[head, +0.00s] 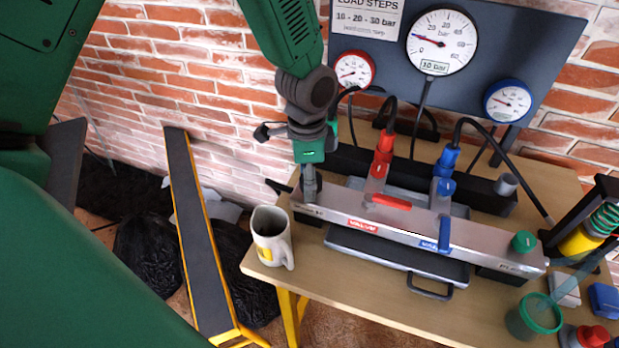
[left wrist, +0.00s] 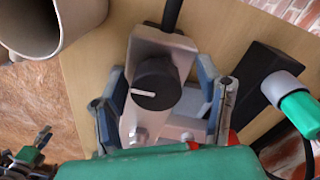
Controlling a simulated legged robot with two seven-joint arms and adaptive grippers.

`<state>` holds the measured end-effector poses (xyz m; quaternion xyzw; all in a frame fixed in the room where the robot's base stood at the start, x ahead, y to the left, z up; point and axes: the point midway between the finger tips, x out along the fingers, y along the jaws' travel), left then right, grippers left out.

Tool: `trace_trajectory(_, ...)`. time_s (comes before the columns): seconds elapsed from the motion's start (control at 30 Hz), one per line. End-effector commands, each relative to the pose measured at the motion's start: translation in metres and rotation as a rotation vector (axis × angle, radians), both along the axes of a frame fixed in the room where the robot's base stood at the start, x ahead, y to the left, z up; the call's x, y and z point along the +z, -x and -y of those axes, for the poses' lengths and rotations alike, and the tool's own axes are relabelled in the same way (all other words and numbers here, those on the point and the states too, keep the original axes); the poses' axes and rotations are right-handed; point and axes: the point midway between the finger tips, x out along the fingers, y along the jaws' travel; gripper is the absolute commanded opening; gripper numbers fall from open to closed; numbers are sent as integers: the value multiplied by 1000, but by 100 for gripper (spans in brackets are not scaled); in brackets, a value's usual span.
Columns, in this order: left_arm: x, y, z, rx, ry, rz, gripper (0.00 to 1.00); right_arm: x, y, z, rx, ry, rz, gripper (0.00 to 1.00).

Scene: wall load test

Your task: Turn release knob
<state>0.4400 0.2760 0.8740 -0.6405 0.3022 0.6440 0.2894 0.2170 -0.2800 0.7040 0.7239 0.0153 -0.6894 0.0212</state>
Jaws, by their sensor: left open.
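In the left wrist view a round black knob (left wrist: 156,84) with a white pointer line sits on a grey metal block (left wrist: 140,128). The line points left in that view. My left gripper (left wrist: 163,98) is open, with one finger on each side of the knob; I cannot tell whether they touch it. In the head view my left gripper (head: 309,188) reaches down to the left end of the grey manifold bar (head: 333,211) and hides the knob. A green knob (head: 524,241) is on the bar's right end. My right gripper is not in view.
A beige mug (head: 271,238) stands close left of the gripper, on the wooden table (head: 345,292). The bar carries a red lever (head: 391,202) and a blue lever (head: 445,234), with hoses behind. Gauges hang on a dark panel (head: 475,95). A green cup (head: 533,315) stands at right.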

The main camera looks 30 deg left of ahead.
Motion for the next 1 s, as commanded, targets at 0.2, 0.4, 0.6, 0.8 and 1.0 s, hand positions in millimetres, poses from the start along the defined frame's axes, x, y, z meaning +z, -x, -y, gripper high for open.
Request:
trace_trajectory(0.2,2,0,4,-1,-4,0,28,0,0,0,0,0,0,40)
trace_trajectory(0.4,2,-2,5,-2,-3,4,10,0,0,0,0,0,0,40)
trace_trajectory(0.6,3,-3,5,-3,1,7,10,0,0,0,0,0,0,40)
trace_trajectory(0.8,3,-3,5,0,-1,9,10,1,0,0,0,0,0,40)
trace_trajectory(1.0,5,-4,5,39,-2,9,10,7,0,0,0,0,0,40)
